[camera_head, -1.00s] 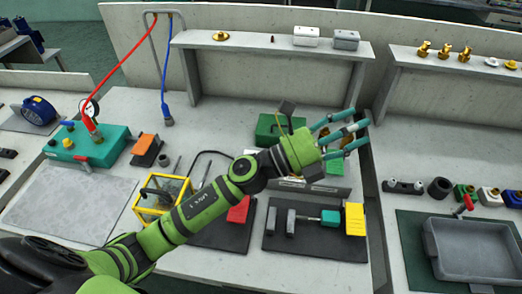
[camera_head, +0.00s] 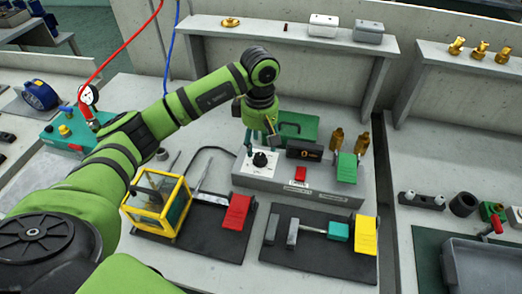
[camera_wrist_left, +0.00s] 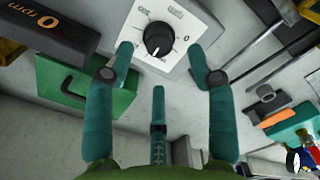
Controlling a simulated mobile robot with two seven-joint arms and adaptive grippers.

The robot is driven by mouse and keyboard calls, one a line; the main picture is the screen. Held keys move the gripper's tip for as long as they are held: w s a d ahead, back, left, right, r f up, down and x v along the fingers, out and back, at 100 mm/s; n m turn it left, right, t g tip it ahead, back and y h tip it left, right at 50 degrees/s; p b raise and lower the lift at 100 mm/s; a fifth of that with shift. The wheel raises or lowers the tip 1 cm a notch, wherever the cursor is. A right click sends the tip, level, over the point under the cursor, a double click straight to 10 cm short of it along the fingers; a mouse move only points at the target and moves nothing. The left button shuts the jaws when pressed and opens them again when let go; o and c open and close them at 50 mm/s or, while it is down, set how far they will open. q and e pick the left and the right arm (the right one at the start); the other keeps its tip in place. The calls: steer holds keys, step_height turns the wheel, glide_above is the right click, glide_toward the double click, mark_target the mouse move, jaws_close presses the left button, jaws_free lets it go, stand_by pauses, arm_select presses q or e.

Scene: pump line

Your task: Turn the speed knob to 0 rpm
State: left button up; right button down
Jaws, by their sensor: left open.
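The speed knob (camera_head: 260,158) is a round black knob on a white dial plate, on a grey control box (camera_head: 283,183). In the left wrist view the knob (camera_wrist_left: 159,38) shows a white pointer line towards the bottom of the picture. My left gripper (camera_head: 260,140) is over the knob from behind. In the left wrist view the open gripper's fingers (camera_wrist_left: 161,57) are on either side of the knob, apart from it, with a third finger below. A black display (camera_head: 304,150) with orange marks stands beside the knob; in the wrist view its orange "rpm" lettering shows.
A red button (camera_head: 300,174) and green flap (camera_head: 347,167) are on the control box. Brass fittings (camera_head: 362,143) stand behind. A yellow-framed box (camera_head: 155,203) and black mats with red and yellow blocks lie in front. A green case (camera_head: 297,125) is behind the knob.

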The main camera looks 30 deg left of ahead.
mark_target(260, 156)
arm_select(q)
steer(key=shift+f+p, duration=0.5)
steer(key=shift+f, duration=1.8)
jaws_close()
